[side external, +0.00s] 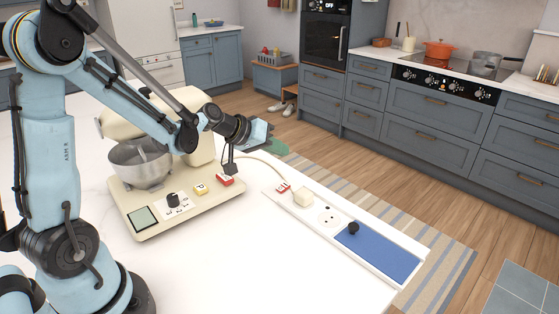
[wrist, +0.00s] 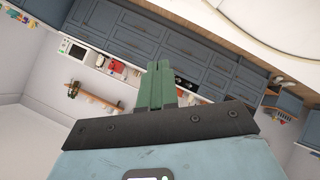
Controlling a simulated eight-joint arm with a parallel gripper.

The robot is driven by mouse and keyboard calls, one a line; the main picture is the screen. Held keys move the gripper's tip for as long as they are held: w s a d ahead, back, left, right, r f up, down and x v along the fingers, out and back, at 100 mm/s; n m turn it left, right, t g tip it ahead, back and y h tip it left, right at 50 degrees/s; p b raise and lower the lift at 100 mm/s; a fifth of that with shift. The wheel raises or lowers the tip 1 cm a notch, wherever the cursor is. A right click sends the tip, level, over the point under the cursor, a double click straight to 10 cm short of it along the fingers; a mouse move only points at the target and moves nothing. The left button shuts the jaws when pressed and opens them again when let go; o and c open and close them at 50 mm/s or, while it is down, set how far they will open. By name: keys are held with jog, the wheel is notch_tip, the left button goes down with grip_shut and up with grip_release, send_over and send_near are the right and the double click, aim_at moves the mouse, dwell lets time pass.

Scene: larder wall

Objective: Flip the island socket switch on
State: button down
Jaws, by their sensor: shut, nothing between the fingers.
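A white socket strip (side external: 312,212) lies along the far right edge of the white island. A small red switch (side external: 283,187) sits at its left end, beside a cream plug (side external: 303,198) with a cord. I cannot tell which way the switch is set. My gripper (side external: 277,146) is in the air past the mixer's head, above and left of the strip in the picture, touching nothing I can see. Its green fingers are together and empty in the wrist view (wrist: 160,84). The strip is not visible in the wrist view.
A cream stand mixer with a metal bowl (side external: 140,163) stands on the island, left of the strip. A blue pad (side external: 378,250) fills the strip's right end.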

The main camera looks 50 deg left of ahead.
aim_at(281, 186)
jog(key=shift+w+f, duration=0.2)
jog(key=shift+f, duration=1.05)
jog(key=shift+w+f, duration=0.15)
jog(key=shift+f, duration=1.15)
jog(key=shift+w+f, duration=0.2)
jog(key=shift+f, duration=1.05)
jog(key=shift+f, duration=0.2)
jog(key=shift+w+f, duration=0.1)
jog(key=shift+f, duration=0.15)
jog(key=shift+f, duration=0.3)
jog(key=shift+r, duration=0.1)
jog(key=shift+r, duration=0.65)
jog(key=shift+r, duration=0.1)
jog(key=shift+s+r, duration=0.25)
jog(key=shift+r, duration=0.95)
jog(key=shift+s+r, duration=0.2)
jog(key=shift+r, duration=1)
